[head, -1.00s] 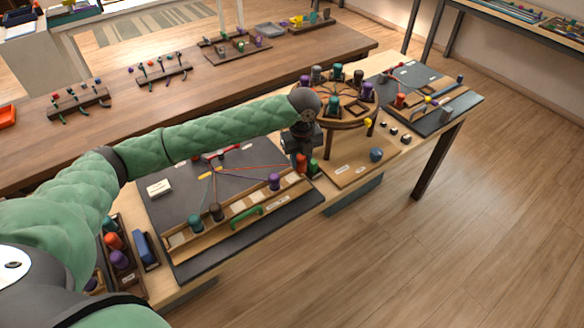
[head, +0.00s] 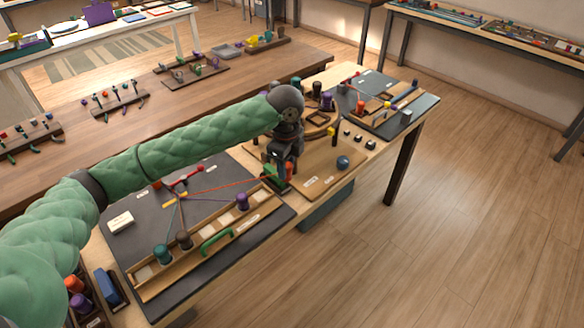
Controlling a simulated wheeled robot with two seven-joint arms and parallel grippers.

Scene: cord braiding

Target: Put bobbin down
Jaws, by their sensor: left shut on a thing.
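My left gripper (head: 281,178) points down at the right end of the dark braiding board (head: 222,177), near the light wooden board. It is shut on a bobbin that is mostly hidden by the jaws; red and green patches show beside the fingers, and I cannot tell its colour for sure. A red cord (head: 228,187) runs from the board's middle to the gripper. A slotted wooden rack (head: 214,230) on the board holds a teal bobbin (head: 161,254), a brown bobbin (head: 184,240) and a purple bobbin (head: 242,201). My right gripper is not in view.
A round wooden stand (head: 322,121) with several bobbins is partly behind my left wrist. A blue ball-like object (head: 343,162) and small dark blocks lie right of the gripper. A green handle (head: 216,241) sits along the rack. A bobbin box (head: 93,323) is at lower left.

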